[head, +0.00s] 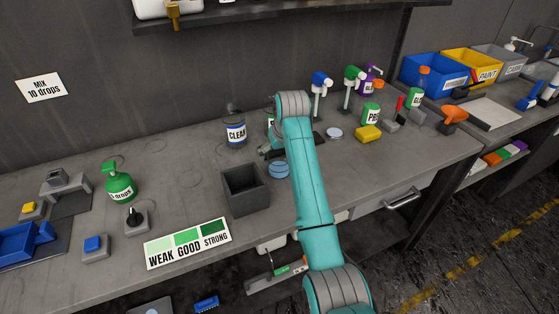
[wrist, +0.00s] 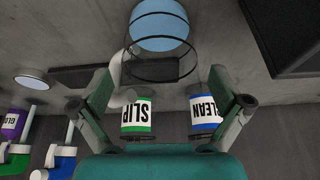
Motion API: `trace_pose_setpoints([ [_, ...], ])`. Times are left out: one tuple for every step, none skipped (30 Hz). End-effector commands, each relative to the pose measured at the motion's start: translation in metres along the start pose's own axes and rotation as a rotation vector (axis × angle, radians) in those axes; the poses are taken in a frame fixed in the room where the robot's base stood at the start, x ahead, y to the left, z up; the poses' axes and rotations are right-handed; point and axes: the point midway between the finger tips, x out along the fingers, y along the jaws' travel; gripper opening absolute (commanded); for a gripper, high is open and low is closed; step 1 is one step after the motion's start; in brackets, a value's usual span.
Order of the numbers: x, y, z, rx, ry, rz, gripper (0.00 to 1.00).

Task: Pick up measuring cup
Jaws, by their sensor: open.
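A clear cylindrical cup with dark rim lines (wrist: 152,65), which looks like the measuring cup, stands in the upper middle of the wrist view. A round light-blue surface (wrist: 160,30) shows at its far end; whether it is liquid or a base I cannot tell. In the head view the blue round patch (head: 279,170) lies just left of my arm, on the bench. My gripper (wrist: 160,103) is open and empty, with one finger to each side of the cup's line. The cup is ahead of the fingertips and seems apart from them. In the head view my arm partly hides the gripper.
The SLIP bottle (wrist: 137,118) and CLEAN bottle (wrist: 204,110) show between the fingers in the wrist view. A dark open box (head: 245,190) stands left of the blue patch. A small round dish (head: 334,133) and yellow sponge (head: 368,133) lie right of my arm.

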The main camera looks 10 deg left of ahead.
Motion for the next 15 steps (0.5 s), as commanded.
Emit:
trace_pose_setpoints([
  [-0.0001, -0.0001, 0.0000, 0.000, 0.000, 0.000, 1.00],
  [-0.0001, -0.0001, 0.0000, 0.000, 0.000, 0.000, 1.00],
  [-0.0002, -0.0001, 0.0000, 0.000, 0.000, 0.000, 1.00],
  [-0.0002, -0.0001, 0.0000, 0.000, 0.000, 0.000, 0.95],
  [-0.0002, -0.0001, 0.0000, 0.000, 0.000, 0.000, 0.88],
  [-0.0002, -0.0001, 0.0000, 0.000, 0.000, 0.000, 0.78],
  [-0.0002, -0.0001, 0.0000, 0.000, 0.000, 0.000, 0.70],
  [-0.0003, -0.0001, 0.0000, 0.000, 0.000, 0.000, 0.62],
  [-0.0003, -0.0001, 0.0000, 0.000, 0.000, 0.000, 0.53],
  [-0.0003, -0.0001, 0.0001, 0.000, 0.000, 0.000, 0.45],
  [-0.0002, -0.0001, 0.0001, 0.000, 0.000, 0.000, 0.38],
  [-0.0002, -0.0001, 0.0001, 0.000, 0.000, 0.000, 0.37],
  [-0.0003, -0.0001, 0.0000, 0.000, 0.000, 0.000, 0.37],
  [-0.0003, -0.0001, 0.0001, 0.000, 0.000, 0.000, 0.37],
  [-0.0003, -0.0001, 0.0001, 0.000, 0.000, 0.000, 0.37],
])
